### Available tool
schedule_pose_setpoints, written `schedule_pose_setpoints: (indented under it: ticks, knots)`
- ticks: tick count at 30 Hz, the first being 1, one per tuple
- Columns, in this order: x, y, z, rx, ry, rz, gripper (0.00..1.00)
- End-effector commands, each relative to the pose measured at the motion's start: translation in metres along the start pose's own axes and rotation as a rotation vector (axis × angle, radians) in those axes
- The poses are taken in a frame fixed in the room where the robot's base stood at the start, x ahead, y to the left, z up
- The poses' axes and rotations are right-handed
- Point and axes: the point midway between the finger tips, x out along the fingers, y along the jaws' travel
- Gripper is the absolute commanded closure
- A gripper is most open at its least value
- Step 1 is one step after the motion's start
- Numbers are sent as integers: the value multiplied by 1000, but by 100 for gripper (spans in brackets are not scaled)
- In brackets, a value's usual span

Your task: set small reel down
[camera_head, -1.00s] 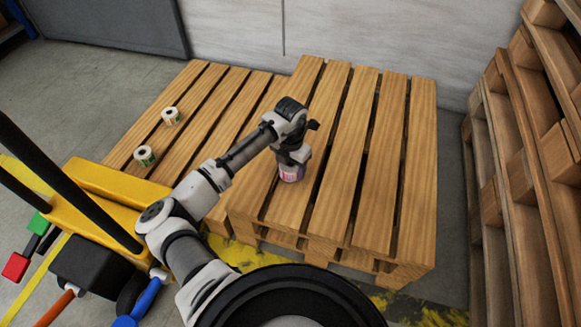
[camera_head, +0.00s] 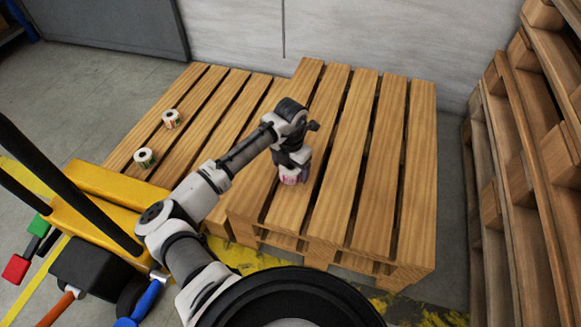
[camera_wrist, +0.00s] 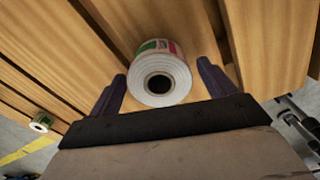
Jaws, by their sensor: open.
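The small reel (camera_head: 290,178) is a white label roll with pink and green print, upright on a slat of the right-hand pallet (camera_head: 360,160). In the wrist view the reel (camera_wrist: 178,62) shows its open core and sits between the two dark fingers of my gripper (camera_wrist: 162,82). The fingers are apart, with a visible gap on each side of the reel. In the head view my gripper (camera_head: 292,168) is directly over the reel and hides its top.
Two more label reels stand on the left pallet, one farther back (camera_head: 171,118) and one nearer (camera_head: 144,157). A yellow pallet truck (camera_head: 105,200) is at the left. Stacked pallets (camera_head: 525,150) rise at the right. Most of the right-hand pallet's top is clear.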

Motion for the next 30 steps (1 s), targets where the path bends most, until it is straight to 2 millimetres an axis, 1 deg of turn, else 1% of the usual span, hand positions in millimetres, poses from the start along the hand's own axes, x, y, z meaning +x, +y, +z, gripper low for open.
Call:
schedule_pose_setpoints:
  ticks: [1,9,12,15,18,21,27,29,30]
  knots:
    - [-12,0,0,1,-2,1,17]
    - [-71,0,1,2,-3,1,17]
    - [-90,0,1,2,-3,2,17]
    - [-103,0,0,1,-2,1,17]
    - [-111,0,0,0,-2,1,17]
    - [-115,0,0,0,-1,1,17]
    - [-115,0,0,-1,-2,1,17]
    - [-118,0,3,-12,-16,2,17]
    - [-122,1,7,-35,-42,4,17]
